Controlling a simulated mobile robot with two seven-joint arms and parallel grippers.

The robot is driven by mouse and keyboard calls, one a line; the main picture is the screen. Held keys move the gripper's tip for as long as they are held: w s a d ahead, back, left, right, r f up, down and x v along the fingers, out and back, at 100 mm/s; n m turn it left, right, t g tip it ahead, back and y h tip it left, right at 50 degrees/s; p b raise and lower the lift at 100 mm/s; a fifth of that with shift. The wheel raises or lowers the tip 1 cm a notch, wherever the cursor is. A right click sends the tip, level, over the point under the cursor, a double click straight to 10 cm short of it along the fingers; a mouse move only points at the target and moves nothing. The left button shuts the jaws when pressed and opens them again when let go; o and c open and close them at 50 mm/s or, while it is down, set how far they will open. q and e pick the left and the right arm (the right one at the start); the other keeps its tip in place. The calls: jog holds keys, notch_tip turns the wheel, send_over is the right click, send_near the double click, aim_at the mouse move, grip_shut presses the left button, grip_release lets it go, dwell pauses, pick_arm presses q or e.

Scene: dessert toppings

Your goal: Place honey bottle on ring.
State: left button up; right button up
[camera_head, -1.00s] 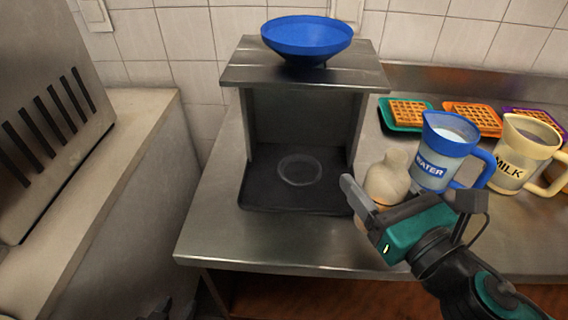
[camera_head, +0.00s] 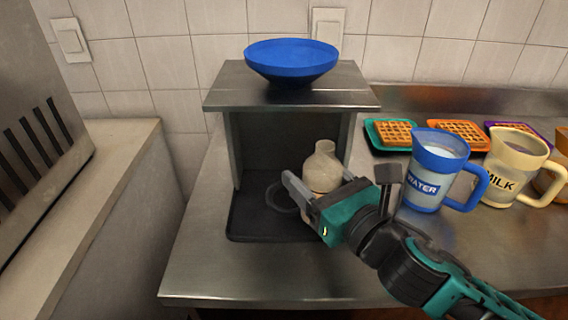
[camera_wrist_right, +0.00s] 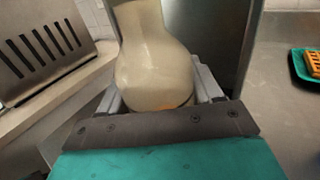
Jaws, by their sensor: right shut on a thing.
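The honey bottle is a cream, round-bellied bottle with a narrow neck (camera_head: 323,163). It stands upright at the front right of the open metal stand. My right gripper (camera_head: 309,192) is shut around the bottle's lower body. The bottle also fills the middle of the right wrist view (camera_wrist_right: 152,62), between the two fingers (camera_wrist_right: 160,88). The ring (camera_head: 282,196) is a dark circle on the black floor tray inside the stand, just left of the bottle. The gripper and bottle hide its right part. My left gripper does not show.
The metal stand (camera_head: 228,92) has a right wall close to the bottle, and a blue bowl (camera_head: 290,62) sits on its top. A blue water jug (camera_head: 432,180) and a cream milk jug (camera_head: 512,170) stand right. Waffles on coloured plates (camera_head: 390,133) lie behind them.

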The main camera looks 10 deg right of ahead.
jog(key=w+a+f, duration=0.1)
jog(key=w, duration=0.1)
jog(key=w+a+f+b, duration=0.1)
jog(key=w, duration=0.2)
jog(key=w+a+f, duration=0.1)
jog(key=w, duration=0.2)
jog(key=shift+w+f, duration=0.1)
jog(key=shift+f, duration=0.2)
jog(key=o, duration=0.7)
jog(key=shift+f, duration=0.15)
jog(key=o, duration=0.5)
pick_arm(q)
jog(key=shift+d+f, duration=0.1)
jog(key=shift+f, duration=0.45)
